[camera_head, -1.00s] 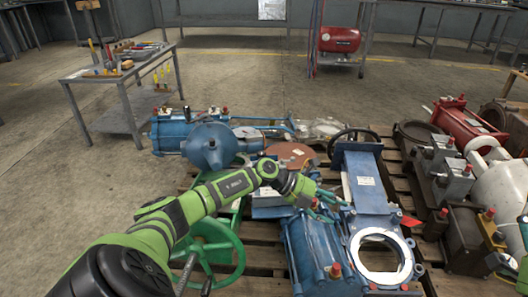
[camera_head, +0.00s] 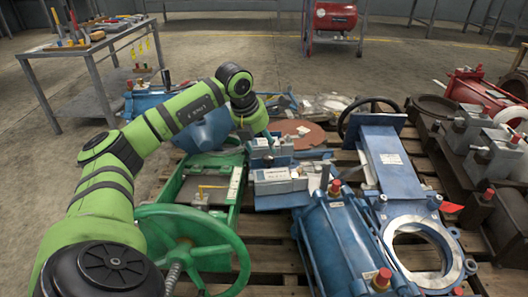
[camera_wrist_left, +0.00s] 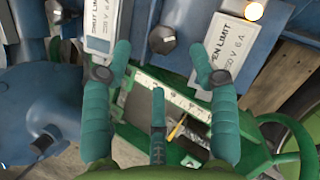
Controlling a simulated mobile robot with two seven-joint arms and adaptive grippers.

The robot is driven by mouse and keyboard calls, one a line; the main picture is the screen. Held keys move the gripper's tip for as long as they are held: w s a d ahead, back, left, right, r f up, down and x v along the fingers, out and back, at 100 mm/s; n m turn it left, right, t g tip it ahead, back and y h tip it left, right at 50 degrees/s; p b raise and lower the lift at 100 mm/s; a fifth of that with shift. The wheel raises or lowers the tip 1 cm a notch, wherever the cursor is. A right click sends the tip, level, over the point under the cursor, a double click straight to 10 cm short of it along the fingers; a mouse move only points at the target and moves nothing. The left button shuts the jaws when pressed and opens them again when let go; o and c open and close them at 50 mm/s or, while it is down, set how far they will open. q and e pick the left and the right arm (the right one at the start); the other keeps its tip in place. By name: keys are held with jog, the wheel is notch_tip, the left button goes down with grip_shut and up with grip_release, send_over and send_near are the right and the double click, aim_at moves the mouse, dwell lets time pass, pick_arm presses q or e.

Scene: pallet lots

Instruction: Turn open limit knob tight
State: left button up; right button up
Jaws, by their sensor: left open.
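In the left wrist view, a box labelled OPEN LIMIT (camera_wrist_left: 238,48) is at upper right and a SHUT LIMIT box (camera_wrist_left: 108,25) at upper left. In the head view, the left gripper (camera_head: 268,137) is partly hidden over the small grey-blue boxes (camera_head: 280,180). My right gripper is not in view.
A green valve with a handwheel (camera_head: 196,240) lies at front left on the wooden pallet (camera_head: 270,270). A blue cylinder (camera_head: 345,240) and blue gate valve (camera_head: 385,155) lie right. Another dark knob (camera_wrist_left: 60,11) is at the wrist view's upper left.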

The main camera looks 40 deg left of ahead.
aim_at(269, 156)
pick_arm(q)
jog(key=b+x, duration=0.1)
jog(key=x, duration=0.1)
jog(key=b+x, duration=0.1)
jog(key=x, duration=0.1)
jog(key=shift+d+f+b, duration=0.2)
jog(key=shift+f+b, duration=0.1)
jog(key=shift+f, duration=0.1)
jog(key=shift+w+f+b, duration=0.3)
jog(key=shift+f+b, duration=0.1)
jog(key=shift+f, duration=0.2)
jog(key=shift+r, duration=0.1)
jog(key=c, duration=1.1)
